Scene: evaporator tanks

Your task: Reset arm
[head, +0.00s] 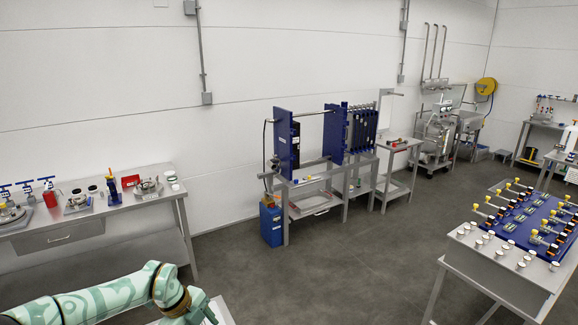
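My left arm (95,298), pale green with darker patterning, comes in from the lower left and ends at a bronze-coloured joint. Beyond the joint is a dark green end part, my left gripper (196,308), at the bottom edge. Its fingers are not clear, so I cannot tell whether it is open or shut. It overlaps a pale flat surface (222,312) below it. My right arm and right gripper are not in view.
A steel bench (150,203) with instruments stands at left. A blue plate-press rig (287,140) on a stand is in the middle, with a blue box (271,224) beside it. A table (488,268) with a blue valve board (535,217) is at right. The grey floor (335,270) between is clear.

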